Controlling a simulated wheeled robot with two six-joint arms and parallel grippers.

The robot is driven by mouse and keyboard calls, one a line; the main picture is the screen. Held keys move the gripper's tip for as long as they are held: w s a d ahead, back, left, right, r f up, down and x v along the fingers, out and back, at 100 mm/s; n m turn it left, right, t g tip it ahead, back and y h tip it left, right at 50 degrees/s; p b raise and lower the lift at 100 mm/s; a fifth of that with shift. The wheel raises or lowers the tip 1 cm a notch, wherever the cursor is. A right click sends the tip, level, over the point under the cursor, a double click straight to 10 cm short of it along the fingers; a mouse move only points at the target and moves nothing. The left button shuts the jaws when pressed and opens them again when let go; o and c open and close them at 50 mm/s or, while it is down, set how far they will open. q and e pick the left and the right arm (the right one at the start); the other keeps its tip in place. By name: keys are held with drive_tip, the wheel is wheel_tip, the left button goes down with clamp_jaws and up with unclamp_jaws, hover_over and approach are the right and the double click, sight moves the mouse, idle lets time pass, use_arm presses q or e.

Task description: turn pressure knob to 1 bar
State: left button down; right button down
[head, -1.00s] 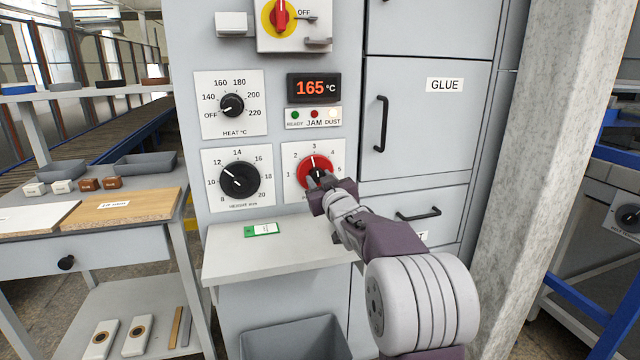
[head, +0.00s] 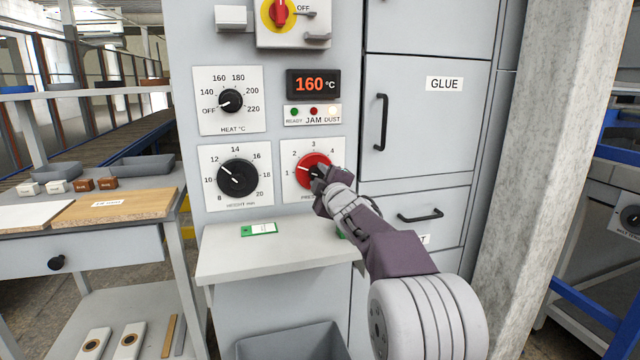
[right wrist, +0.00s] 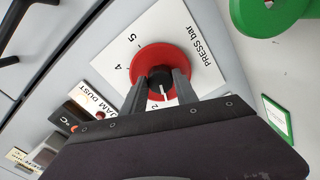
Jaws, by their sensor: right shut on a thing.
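The red pressure knob (head: 308,162) sits on a white plate (head: 290,192) marked from 1 upward. In the right wrist view the two fingers (right wrist: 160,92) sit on either side of the black middle of the red knob (right wrist: 190,60). The pointer shows between the fingers, just beside the 2; the 1 is hidden there. My left gripper is not in view.
The height knob (head: 238,178) is close on the left, with the heat knob (head: 230,101) above it. The display (head: 313,84) reads 160 °C. A ledge (head: 270,255) with a green-edged card (head: 259,229) juts out below. A drawer handle (head: 420,216) is right of my arm.

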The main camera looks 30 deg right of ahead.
drive_tip(key=shift+n+b, duration=0.65)
drive_tip(key=shift+n, duration=1.65)
drive_tip(key=c, duration=1)
unclamp_jaws()
drive_tip(key=shift+o, duration=0.2)
drive_tip(key=shift+s, duration=0.1)
drive_tip(key=v, duration=0.9)
